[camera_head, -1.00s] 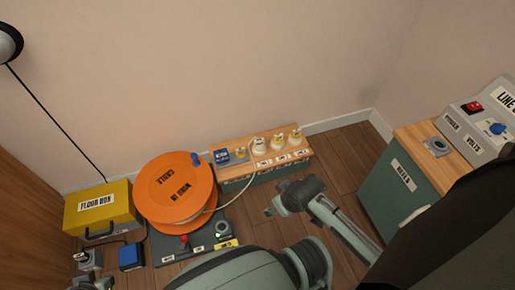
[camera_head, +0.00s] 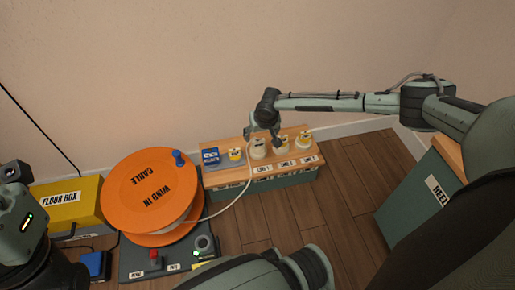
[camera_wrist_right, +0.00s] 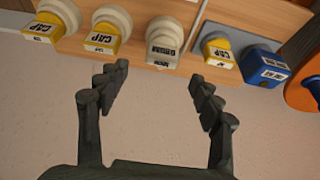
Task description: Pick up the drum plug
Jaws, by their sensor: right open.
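The drum plug (camera_head: 258,150) is a white round-bodied plug standing on the wooden bench top (camera_head: 228,179), with the drum's pale cable running to it. In the right wrist view the drum plug (camera_wrist_right: 163,40) has a white label and lies just beyond and between my fingertips. My right gripper (camera_head: 262,135) is open and empty, its fingers reaching down around the plug in the head view; it also shows in the wrist view (camera_wrist_right: 158,76). No contact is visible. My left gripper's fingers are out of view; only my left arm shows at the left edge.
Yellow-and-white caps (camera_head: 282,143) flank the plug, with another yellow cap (camera_head: 235,154) and a blue box (camera_head: 211,157) to its left. The orange cable drum (camera_head: 130,190) stands left of the bench. A green cabinet (camera_head: 410,205) stands right.

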